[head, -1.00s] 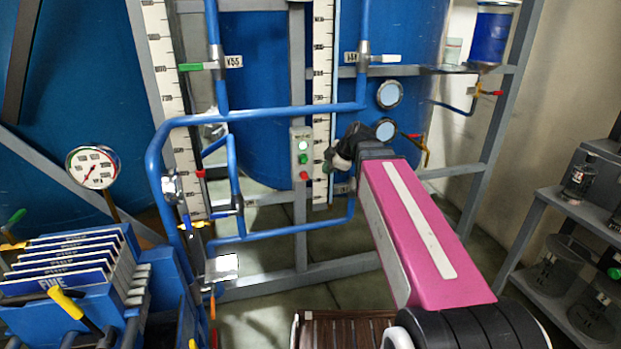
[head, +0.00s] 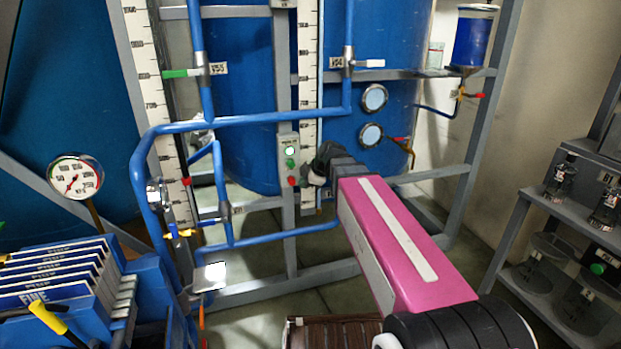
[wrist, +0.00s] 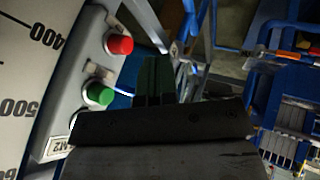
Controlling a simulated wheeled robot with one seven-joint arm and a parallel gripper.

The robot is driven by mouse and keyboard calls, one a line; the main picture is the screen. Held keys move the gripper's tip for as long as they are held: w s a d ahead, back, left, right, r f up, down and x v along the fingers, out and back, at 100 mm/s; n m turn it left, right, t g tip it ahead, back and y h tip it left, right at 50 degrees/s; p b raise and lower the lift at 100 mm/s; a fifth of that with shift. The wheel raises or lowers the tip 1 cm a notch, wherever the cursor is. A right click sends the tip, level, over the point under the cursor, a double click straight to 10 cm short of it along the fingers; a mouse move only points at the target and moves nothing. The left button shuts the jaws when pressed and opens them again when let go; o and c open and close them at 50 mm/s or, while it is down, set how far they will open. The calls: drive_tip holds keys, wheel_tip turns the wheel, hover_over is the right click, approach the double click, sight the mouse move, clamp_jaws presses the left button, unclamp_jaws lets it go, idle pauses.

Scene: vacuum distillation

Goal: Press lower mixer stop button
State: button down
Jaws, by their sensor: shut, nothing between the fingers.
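A narrow grey button box (head: 289,158) is fixed to an upright post in the head view. It carries a green button (head: 290,163) and, below it, a red button (head: 292,181). The wrist view shows the red button (wrist: 120,45) and the green button (wrist: 100,94) on the tilted box, with a label (wrist: 55,147) partly cut off by my wrist. My gripper (head: 309,177) is shut and empty just right of the red button. In the wrist view its dark fingers (wrist: 154,78) lie right of both buttons. I see no clear contact with the red button.
A white scale (head: 308,90) stands right behind the box. Blue pipes (head: 240,121) cross in front of the frame on the left. Blue tanks (head: 245,60) stand behind. A grey shelf (head: 545,200) with glassware is at the right. A blue rack of folders (head: 60,270) is at lower left.

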sight(291, 181)
drive_tip(key=w+a+f, duration=0.2)
drive_tip(key=w, duration=0.3)
drive_tip(key=shift+a+f, duration=0.2)
drive_tip(key=shift+a, duration=0.1)
